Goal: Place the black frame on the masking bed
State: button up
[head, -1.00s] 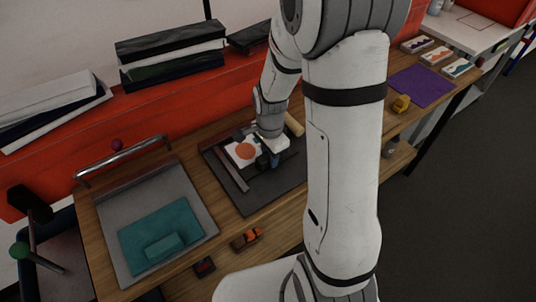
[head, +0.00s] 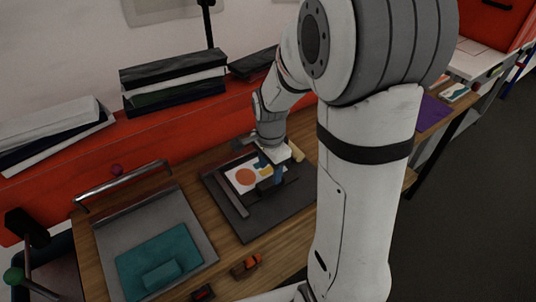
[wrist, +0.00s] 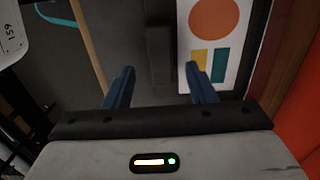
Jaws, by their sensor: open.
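The masking bed (head: 290,203) is a dark grey board on the wooden bench. A white print with an orange circle (head: 245,177) lies on it, and the circle also shows in the wrist view (wrist: 214,16). Black parts of the frame (head: 266,184) show beside the print, partly hidden by my gripper. In the wrist view a black bar (wrist: 160,42) of it lies between and beyond my fingers. My gripper (head: 271,172) is open over the bed, its blue fingers (wrist: 160,87) apart on either side of the bar. I see no finger touching it.
Stacked boxes (head: 172,68) stand on the red ledge behind. My arm hides the bench at right.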

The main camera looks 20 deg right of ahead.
notch_tip(320, 180, up, 6)
jog(key=s+r+n+t, duration=0.1)
jog(key=s+r+n, duration=0.2)
jog(key=s+n, duration=0.4)
jog(key=s+r+n+t, duration=0.2)
jog(key=s+r+n, duration=0.1)
jog(key=s+n, duration=0.4)
jog(key=shift+a+r, duration=0.25)
jog(key=shift+r, duration=0.1)
jog(key=shift+c, duration=0.4)
